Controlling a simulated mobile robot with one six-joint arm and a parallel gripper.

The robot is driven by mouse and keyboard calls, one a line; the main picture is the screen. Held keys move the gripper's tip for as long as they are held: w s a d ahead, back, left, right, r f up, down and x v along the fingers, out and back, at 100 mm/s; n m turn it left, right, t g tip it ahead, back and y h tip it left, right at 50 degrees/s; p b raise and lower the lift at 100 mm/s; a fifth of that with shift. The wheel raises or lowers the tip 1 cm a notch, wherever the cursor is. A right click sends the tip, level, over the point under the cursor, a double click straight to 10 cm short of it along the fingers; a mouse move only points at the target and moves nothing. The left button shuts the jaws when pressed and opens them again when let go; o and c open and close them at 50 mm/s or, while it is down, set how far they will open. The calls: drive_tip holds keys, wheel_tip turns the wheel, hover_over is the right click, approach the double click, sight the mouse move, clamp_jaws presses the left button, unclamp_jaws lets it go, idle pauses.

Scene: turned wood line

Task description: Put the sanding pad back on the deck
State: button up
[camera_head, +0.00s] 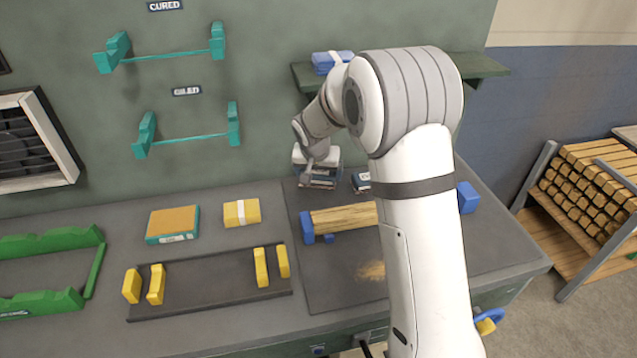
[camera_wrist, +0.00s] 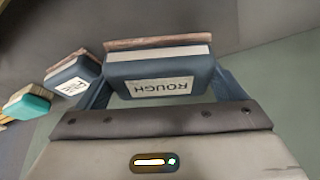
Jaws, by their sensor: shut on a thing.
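My gripper (camera_head: 317,171) is over the back of the workbench, below the wall shelf. It is shut on a blue sanding pad (camera_wrist: 160,78) with a white layer, a brown abrasive face and a label reading ROUGH. In the wrist view the pad sits between my two fingers (camera_wrist: 162,92). In the head view only a little of this pad (camera_head: 318,184) shows under the gripper, and I cannot tell whether it touches the bench. A second blue pad (camera_head: 361,182) stands just to the right; in the wrist view it (camera_wrist: 73,78) is at left, its label unreadable.
A wood piece (camera_head: 345,217) lies between blue holders on a dark mat (camera_head: 335,292). A teal block with an orange top (camera_head: 172,224) and a yellow block (camera_head: 241,212) lie left. Yellow supports (camera_head: 155,284) stand in front. The shelf (camera_head: 478,66) overhangs the back.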

sight(319, 193)
drive_tip(key=shift+w+d+f+b, duration=0.15)
drive_tip(key=shift+f+b, duration=0.7)
drive_tip(key=shift+f, duration=1.5)
drive_tip(key=shift+f, duration=0.15)
drive_tip(key=o, duration=0.7)
